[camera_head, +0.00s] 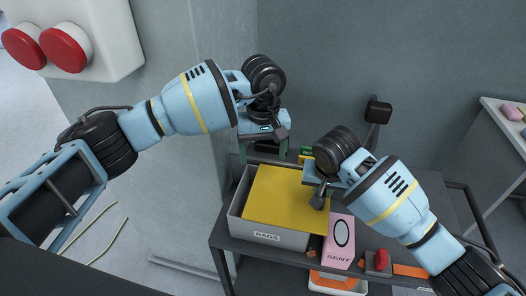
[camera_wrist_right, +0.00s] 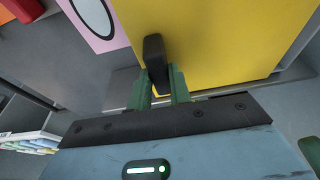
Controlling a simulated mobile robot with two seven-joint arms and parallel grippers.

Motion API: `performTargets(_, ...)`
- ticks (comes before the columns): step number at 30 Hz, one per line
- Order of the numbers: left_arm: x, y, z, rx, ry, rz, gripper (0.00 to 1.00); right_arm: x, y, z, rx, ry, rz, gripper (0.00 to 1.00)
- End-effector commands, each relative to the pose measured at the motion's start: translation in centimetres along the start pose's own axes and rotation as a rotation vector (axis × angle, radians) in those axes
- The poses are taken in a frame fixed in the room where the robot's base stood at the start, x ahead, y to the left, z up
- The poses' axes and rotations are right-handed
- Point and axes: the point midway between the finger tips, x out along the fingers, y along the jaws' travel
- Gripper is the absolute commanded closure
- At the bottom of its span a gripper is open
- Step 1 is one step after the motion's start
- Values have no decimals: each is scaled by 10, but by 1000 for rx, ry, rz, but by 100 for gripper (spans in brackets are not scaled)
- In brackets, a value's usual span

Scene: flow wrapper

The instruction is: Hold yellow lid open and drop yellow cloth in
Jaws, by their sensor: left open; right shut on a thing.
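The grey bin labelled RAGS (camera_head: 280,237) stands on the dark shelf with its yellow lid (camera_head: 284,195) over its top. A grey strip of the bin shows along the lid's left side; I cannot tell how far the lid is raised. My right gripper (camera_head: 317,192) is at the lid's right edge. In the right wrist view its green fingers (camera_wrist_right: 163,82) are shut on the lid's black handle (camera_wrist_right: 154,52). My left gripper (camera_head: 264,148) is open, pointing down behind the bin's far edge, its green fingers apart. I see no yellow cloth that I can make out.
A pink box (camera_head: 339,240) stands right of the bin, with a red-topped item (camera_head: 380,260) farther right. An orange-and-white container (camera_head: 337,282) sits below. A small green-and-yellow item (camera_head: 305,155) is behind the bin. Red buttons (camera_head: 66,47) are at upper left.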

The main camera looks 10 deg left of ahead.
Motion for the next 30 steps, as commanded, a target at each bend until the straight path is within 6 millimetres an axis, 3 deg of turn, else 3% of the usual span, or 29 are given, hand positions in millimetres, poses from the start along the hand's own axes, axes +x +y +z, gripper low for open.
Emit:
performTargets(15, 1, 0, 0, 0, -1, -1, 25, -1, -34, -1, 2, 4, 0, 100)
performTargets(25, 1, 0, 0, 0, -2, -1, 25, -1, -37, -1, 1, 4, 0, 100)
performTargets(26, 1, 0, 0, 0, -2, -1, 25, -1, -37, -1, 1, 4, 0, 76)
performTargets(30, 1, 0, 0, 0, -2, -1, 25, -1, -37, -1, 1, 3, 0, 58)
